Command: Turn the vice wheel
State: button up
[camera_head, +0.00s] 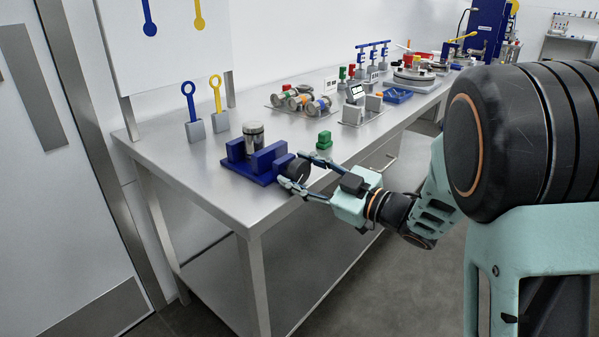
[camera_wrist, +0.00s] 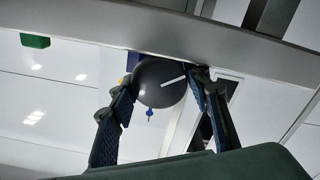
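The blue vice (camera_head: 262,160) stands on the near left end of the steel table, with a metal cylinder (camera_head: 254,134) upright in it. Its dark round wheel (camera_head: 299,171) faces my arm. In the wrist view the wheel (camera_wrist: 158,92) is a dark disc with a slanted white line on its face. My gripper (camera_head: 294,170) reaches in from the right with its fingers apart, one on each side of the wheel. The fingertips also straddle it in the wrist view (camera_wrist: 162,82), very close to its rim. Whether they touch it is unclear.
A small green block (camera_head: 324,141) sits just behind my gripper. A blue and a yellow ring-topped tool (camera_head: 217,94) stand in grey blocks behind the vice. Valves, a blue tray (camera_head: 397,96) and other equipment fill the table's far part. The table's front edge lies under my forearm.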

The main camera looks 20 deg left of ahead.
jog(key=o, duration=0.3)
jog(key=v, duration=1.2)
jog(key=shift+c, duration=0.2)
